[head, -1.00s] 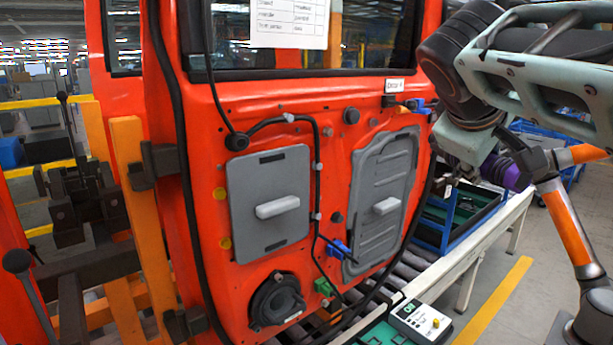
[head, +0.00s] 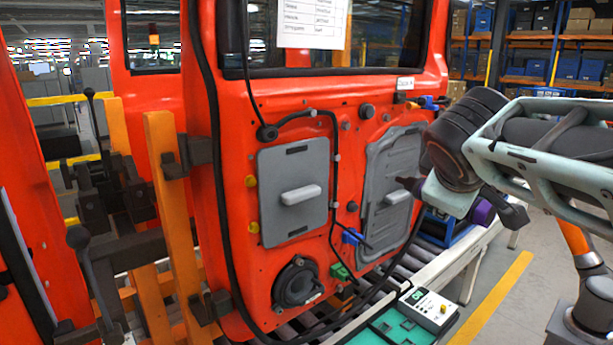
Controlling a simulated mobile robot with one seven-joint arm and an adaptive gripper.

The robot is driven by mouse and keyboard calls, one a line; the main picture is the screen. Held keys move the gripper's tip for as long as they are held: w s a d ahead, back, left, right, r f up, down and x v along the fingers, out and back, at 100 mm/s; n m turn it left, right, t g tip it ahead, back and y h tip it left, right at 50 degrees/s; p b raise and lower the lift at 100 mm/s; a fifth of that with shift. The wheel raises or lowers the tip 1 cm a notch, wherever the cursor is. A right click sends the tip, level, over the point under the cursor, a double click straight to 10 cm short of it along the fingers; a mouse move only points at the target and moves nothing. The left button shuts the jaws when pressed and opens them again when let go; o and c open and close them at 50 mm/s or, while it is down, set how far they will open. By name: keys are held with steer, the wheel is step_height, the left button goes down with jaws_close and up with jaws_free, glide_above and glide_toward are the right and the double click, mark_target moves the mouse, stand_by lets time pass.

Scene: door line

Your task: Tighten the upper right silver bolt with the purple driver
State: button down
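The purple driver (head: 482,212) shows only as a patch of purple behind my wrist. A dark pointed tip (head: 408,184) sticks out left of the wrist, in front of the right grey panel (head: 388,200); it looks like the driver's nose, but the wrist covers the middle. My gripper (head: 500,208) is mostly hidden, and its fingers cannot be made out. Small round grey fittings sit on the red door (head: 300,112) above the panel, one at its upper right (head: 386,117). I cannot tell which is the silver bolt. The tip appears below these and apart from them.
A left grey panel (head: 293,195), a black cable and a round speaker (head: 297,284) are on the door. Orange posts (head: 170,200) and black clamps stand at left.

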steer(key=w+a+f+n+y, duration=0.1)
steer(key=a+f+n+y, duration=0.1)
steer(key=f, duration=0.5)
steer(key=w+a+f+n+y, duration=0.2)
steer(key=a+f, duration=0.3)
steer(key=f, duration=0.3)
steer(key=w+a+f+n+t+y, duration=0.1)
steer(key=a+f+n+y, duration=0.3)
steer(key=f, duration=0.3)
steer(key=shift+w+a+f+n, duration=0.2)
steer(key=shift+a+f+n, duration=0.1)
steer(key=shift+f, duration=0.05)
steer(key=shift+d+r, duration=0.2)
steer(key=shift+r, duration=0.5)
steer(key=shift+f, duration=0.2)
steer(key=shift+a+f, duration=0.1)
steer(key=shift+f, duration=0.25)
steer(key=shift+a+f, duration=0.1)
steer(key=shift+f, duration=0.15)
